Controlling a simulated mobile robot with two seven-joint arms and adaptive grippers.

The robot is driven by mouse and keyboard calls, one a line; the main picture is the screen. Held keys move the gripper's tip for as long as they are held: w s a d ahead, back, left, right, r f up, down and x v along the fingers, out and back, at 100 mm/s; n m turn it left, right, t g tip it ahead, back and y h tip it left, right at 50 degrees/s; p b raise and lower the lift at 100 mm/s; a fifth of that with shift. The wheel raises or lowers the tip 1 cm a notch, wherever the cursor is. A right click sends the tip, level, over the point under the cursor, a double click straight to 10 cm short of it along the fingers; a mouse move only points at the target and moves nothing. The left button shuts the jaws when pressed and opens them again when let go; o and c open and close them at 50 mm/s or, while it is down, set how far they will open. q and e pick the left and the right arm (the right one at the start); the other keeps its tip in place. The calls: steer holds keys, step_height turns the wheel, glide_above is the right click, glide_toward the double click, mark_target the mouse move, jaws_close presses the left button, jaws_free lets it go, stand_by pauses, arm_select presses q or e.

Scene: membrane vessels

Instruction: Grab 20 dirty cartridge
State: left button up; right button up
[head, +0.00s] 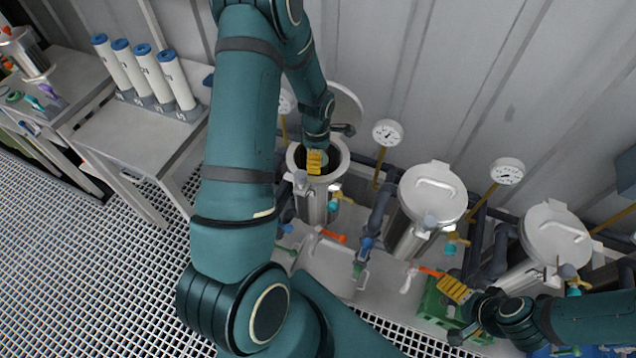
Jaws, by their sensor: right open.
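The left vessel (334,197) is a steel cylinder with its mouth open and its lid (347,108) tipped up behind it. My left gripper (314,168) points down at this mouth, its yellow fingers at the opening. The fingers overlap in this view, so I cannot tell whether they are open or shut. No cartridge is clearly visible inside; the gripper and the rim hide the interior. My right gripper (453,290) is open over a green crate (432,306) at lower right, with nothing seen in it.
Two vessels with lids on, the middle one (432,195) and the right one (556,238), stand beside gauges, pipes and valves. Several white cartridges with blue caps (144,72) stand upright in holders on a grey table (128,140) at left. A corrugated wall closes the back.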

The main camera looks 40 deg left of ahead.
arm_select(q)
step_height(320, 180, down, 3)
steer(key=shift+r, duration=0.1)
steer(key=shift+c, duration=0.3)
steer(key=shift+w, duration=0.1)
steer(key=c, duration=1)
steer(key=shift+c, duration=0.2)
steer(key=shift+r, duration=0.1)
